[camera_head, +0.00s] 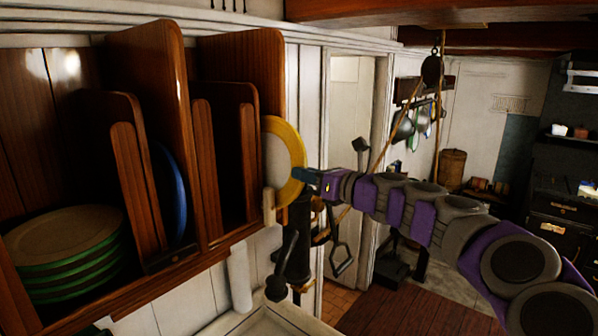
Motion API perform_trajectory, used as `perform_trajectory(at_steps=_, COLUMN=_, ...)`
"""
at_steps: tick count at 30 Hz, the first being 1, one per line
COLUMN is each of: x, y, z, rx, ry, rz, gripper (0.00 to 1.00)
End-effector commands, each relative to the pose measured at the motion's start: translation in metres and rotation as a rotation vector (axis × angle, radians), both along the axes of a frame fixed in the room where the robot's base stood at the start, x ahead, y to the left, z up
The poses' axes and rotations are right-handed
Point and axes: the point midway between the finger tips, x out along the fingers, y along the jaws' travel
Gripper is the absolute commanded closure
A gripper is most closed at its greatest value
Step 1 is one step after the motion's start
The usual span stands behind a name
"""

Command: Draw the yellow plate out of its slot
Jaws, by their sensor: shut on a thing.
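The yellow plate (296,158) stands upright at the right end of the wooden plate rack (268,75). It has a broad yellow rim and a paler middle. Its left part is hidden behind the rack's right divider, and its right part sticks out past the wood. My gripper (306,175) comes in from the right and is shut on the plate's right rim. The fingertips are small and dark in this view.
A blue plate (168,190) stands in a slot further left. Several green-edged plates (68,240) lie stacked at the lower left. A pale peg (269,205) stands by the yellow plate's lower edge. A rope with a pulley block (432,70) hangs behind my arm. Open floor lies beyond.

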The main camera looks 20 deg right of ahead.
Motion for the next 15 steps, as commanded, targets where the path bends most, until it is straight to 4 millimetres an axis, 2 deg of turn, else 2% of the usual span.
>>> perform_trajectory(at_steps=15, x=-0.026, y=-0.019, z=0.001, rx=0.002, ry=0.000, rz=0.000, gripper=1.00)
